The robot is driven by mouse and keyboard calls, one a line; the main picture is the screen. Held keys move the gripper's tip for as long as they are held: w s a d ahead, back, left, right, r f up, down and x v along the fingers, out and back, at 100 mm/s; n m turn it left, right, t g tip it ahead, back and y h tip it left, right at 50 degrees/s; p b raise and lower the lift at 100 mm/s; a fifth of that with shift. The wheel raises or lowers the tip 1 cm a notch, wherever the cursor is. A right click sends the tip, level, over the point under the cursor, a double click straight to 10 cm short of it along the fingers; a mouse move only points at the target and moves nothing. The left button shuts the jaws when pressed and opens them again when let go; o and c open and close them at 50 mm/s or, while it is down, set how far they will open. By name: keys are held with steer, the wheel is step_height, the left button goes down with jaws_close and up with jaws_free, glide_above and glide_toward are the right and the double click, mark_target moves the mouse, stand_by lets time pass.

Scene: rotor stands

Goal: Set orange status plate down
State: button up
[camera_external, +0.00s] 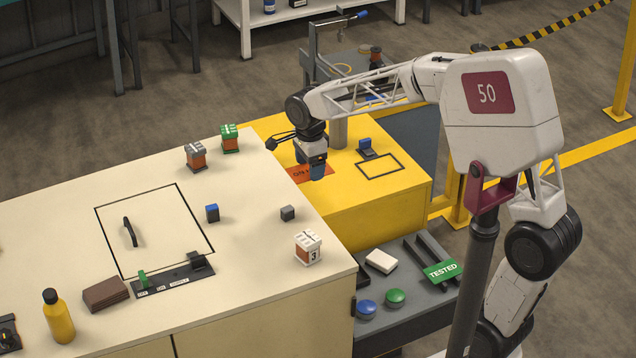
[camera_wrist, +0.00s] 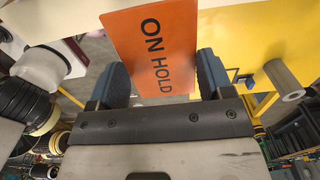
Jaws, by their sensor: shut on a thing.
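The orange status plate (camera_wrist: 152,45) fills the space between my two blue fingertips in the wrist view, with "ON HOLD" in black letters. My gripper (camera_wrist: 157,78) is shut on it. In the external view, my gripper (camera_external: 312,170) points down over the yellow block's left part, near the edge of the cream bench. The orange plate (camera_external: 302,174) shows there partly behind the fingers. I cannot tell whether the plate touches the yellow top. A black outlined rectangle (camera_external: 380,153) is on the yellow top to the right, empty inside.
A small blue and black item (camera_external: 366,147) stands behind the outline. A grey tray (camera_external: 420,297) holds a green "TESTED" plate (camera_external: 442,271), a white block (camera_external: 381,261) and blue and green buttons. Rotor-like units (camera_external: 308,247) and small blocks stand on the cream bench (camera_external: 240,290).

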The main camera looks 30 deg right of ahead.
steer(key=a+f, duration=0.3)
steer(key=a, duration=0.1)
steer(key=w+a+f, duration=0.1)
steer(key=a+f, duration=0.1)
steer(key=a, duration=0.1)
steer(key=shift+a+f, duration=0.1)
steer(key=shift+f, duration=0.2)
glide_above(241, 186)
steer(key=shift+f, duration=0.75)
stand_by(0.3)
steer(key=shift+f, duration=0.1)
steer(key=shift+f, duration=1.7)
steer(key=shift+f, duration=0.1)
